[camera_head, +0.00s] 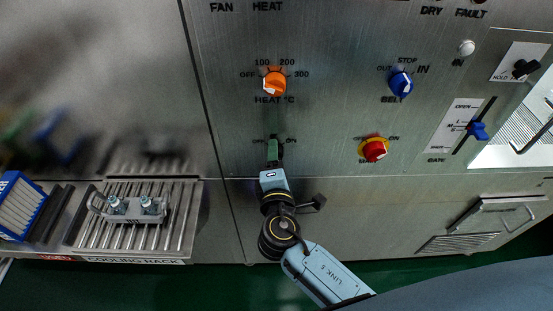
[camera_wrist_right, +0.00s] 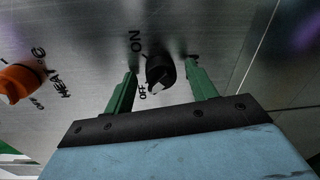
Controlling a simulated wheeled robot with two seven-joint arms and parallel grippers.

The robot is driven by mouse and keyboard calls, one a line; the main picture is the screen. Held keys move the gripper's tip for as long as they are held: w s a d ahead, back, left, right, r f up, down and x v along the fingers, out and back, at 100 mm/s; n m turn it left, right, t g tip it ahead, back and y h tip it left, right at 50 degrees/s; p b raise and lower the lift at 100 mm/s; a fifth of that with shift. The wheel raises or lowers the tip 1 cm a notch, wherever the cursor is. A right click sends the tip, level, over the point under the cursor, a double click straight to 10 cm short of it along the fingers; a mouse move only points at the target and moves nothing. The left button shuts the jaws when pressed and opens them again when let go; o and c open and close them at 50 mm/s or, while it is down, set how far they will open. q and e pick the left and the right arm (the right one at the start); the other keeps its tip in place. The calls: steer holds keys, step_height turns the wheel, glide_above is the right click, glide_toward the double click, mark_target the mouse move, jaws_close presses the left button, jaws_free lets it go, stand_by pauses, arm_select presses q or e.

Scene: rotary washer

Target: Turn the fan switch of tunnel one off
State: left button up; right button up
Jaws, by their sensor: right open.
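A black rotary knob (camera_wrist_right: 158,68) with ON and OFF lettering beside it shows in the right wrist view. Its pale pointer end is on the side near the OFF lettering. My right gripper (camera_wrist_right: 162,74) is open, with one green finger on each side of the knob; I cannot tell whether either finger touches it. In the head view my right gripper (camera_head: 273,150) reaches up to the panel below the orange heat knob and hides the black knob. No label naming this knob as the fan switch is readable near it. My left gripper is not in view.
The orange heat knob (camera_head: 274,83) is above my gripper. A blue belt knob (camera_head: 400,84) and a red knob on a yellow base (camera_head: 374,149) are to the right.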

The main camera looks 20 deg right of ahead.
steer(key=b+v, duration=0.2)
steer(key=v, duration=1.1)
steer(key=shift+s, duration=0.2)
steer(key=s+d+f+m+g+y+b, duration=0.1)
steer(key=s+f+g, duration=0.15)
steer(key=f, duration=0.85)
steer(key=s+f+g+y+b, duration=0.1)
steer(key=f+g, duration=0.2)
steer(key=f, duration=0.8)
steer(key=s+d+f+m+g+y+b, duration=0.1)
steer(key=s+f+g+y, duration=0.1)
steer(key=f, duration=0.8)
steer(key=s+d+f+m+g+b, duration=0.2)
steer(key=s+d+f+m+g, duration=0.2)
steer(key=s+f, duration=0.8)
steer(key=s+d+f+m+g+b, duration=0.2)
steer(key=s+d+f+m+g, duration=0.2)
steer(key=s+d+f+m, duration=0.4)
steer(key=s+d+f, duration=0.1)
steer(key=s+f, duration=0.3)
steer(key=shift+s+m+y, duration=0.3)
steer(key=shift+m+y, duration=0.1)
